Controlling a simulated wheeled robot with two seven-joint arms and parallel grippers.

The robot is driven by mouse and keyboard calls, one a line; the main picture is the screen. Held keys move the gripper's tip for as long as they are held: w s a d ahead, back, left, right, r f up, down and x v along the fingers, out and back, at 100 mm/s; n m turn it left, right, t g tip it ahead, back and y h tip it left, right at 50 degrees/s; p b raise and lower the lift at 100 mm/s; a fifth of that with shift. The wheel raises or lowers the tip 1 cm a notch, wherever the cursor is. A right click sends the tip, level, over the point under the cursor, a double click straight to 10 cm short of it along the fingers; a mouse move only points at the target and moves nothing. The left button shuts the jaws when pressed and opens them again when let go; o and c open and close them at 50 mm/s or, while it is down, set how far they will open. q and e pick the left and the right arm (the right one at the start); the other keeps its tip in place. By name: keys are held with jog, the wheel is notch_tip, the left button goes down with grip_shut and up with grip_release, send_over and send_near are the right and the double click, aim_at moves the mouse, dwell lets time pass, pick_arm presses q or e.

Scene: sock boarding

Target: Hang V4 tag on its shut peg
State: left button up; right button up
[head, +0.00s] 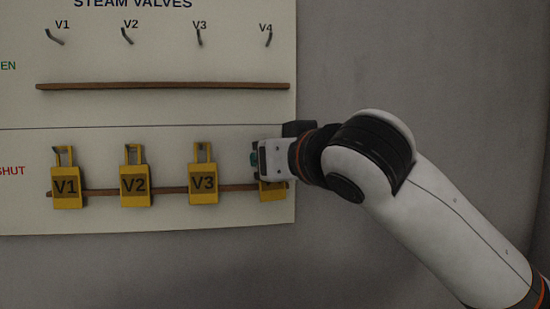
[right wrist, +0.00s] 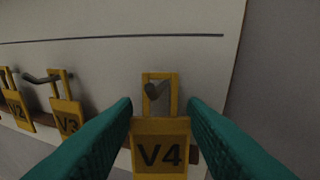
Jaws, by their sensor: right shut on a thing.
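The yellow V4 tag (right wrist: 160,155) is upright between the teal fingers of my right gripper (right wrist: 161,108), which is shut on it. In the head view the gripper hides most of the V4 tag (head: 272,193), at the right end of the SHUT row. In the right wrist view the dark V4 shut peg (right wrist: 156,90) shows inside the tag's loop opening. I cannot tell whether the loop rests on the peg. My left gripper is not in view.
Yellow tags V1 (head: 66,187), V2 (head: 135,186) and V3 (head: 203,184) hang on the SHUT row, in front of the lower wooden rail (head: 100,192). The upper row's pegs, including V4's (head: 267,40), are bare. Grey wall lies right of the board.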

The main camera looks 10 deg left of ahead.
jog(key=o, duration=0.8)
jog(key=shift+o, duration=1)
jog(key=shift+s, duration=0.15)
jog(key=shift+d, duration=0.1)
jog(key=b+v, duration=0.6)
jog(key=v, duration=0.6)
